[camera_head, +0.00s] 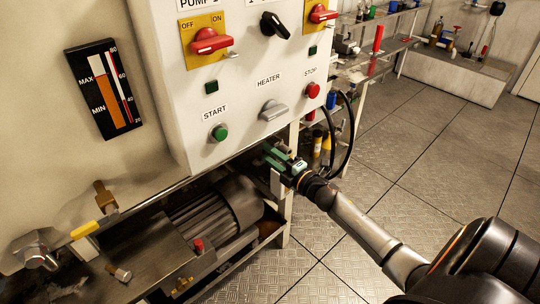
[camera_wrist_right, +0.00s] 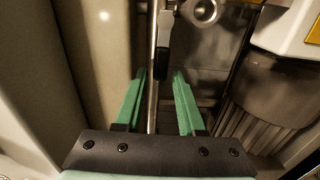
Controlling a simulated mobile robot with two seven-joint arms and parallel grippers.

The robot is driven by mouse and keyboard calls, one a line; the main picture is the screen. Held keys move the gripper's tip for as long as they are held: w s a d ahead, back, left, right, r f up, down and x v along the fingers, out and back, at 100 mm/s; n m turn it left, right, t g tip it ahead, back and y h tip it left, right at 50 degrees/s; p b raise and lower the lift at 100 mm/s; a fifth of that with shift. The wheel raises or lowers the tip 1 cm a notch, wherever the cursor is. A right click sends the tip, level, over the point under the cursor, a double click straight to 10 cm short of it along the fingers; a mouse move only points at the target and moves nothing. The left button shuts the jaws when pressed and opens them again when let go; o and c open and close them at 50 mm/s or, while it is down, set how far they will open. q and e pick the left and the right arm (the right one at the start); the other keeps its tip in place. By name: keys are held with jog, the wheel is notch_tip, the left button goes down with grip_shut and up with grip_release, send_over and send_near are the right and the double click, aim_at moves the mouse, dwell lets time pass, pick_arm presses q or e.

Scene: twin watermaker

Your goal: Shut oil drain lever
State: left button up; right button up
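A yellow-handled lever (camera_head: 95,225) lies by a brass fitting (camera_head: 104,196) at the lower left in the head view, below the oil-level gauge. I cannot tell for sure that it is the oil drain lever. My right gripper (camera_head: 283,163) is below the control box, well right of this lever and apart from it. In the right wrist view the gripper's green fingers (camera_wrist_right: 158,80) are spread, with a thin upright rod (camera_wrist_right: 152,100) visible between them. A dark piece (camera_wrist_right: 163,45) sits beside the rod, near a round metal part (camera_wrist_right: 204,11). Contact is unclear. My left gripper is out of view.
The control box (camera_head: 180,120) with switches and buttons overhangs the right gripper. A motor (camera_head: 215,210) sits beneath it in a metal frame. Black hoses (camera_head: 350,130) hang just behind the gripper. The tiled floor (camera_head: 430,160) at the right is open.

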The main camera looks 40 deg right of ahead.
jog(key=shift+o, duration=0.8)
jog(key=shift+s, duration=0.15)
jog(key=s+d+p, duration=0.1)
jog(key=s, duration=1.1)
jog(key=shift+s, duration=0.1)
